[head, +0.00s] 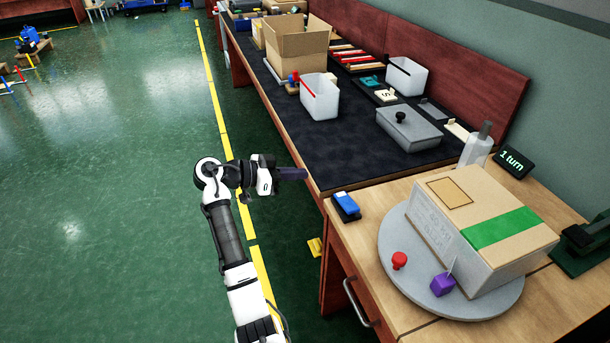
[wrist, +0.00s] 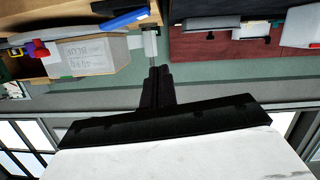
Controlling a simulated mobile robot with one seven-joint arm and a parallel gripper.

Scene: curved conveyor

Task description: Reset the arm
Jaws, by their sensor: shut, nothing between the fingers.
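My gripper (head: 302,174) is at the end of my white and dark arm in the head view. It points right, beside the left edge of the long workbench (head: 313,185), with the green floor below and left of it. In the wrist view its two dark fingers (wrist: 157,72) are together with nothing between them. The wrist picture looks upside down, with the benches along its top.
A grey turntable (head: 390,256) on the near wooden bench carries a taped cardboard box (head: 478,222), a red knob (head: 399,260) and a purple cube (head: 442,284). White bins, a lidded grey box (head: 408,128) and an open carton (head: 297,50) stand farther back.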

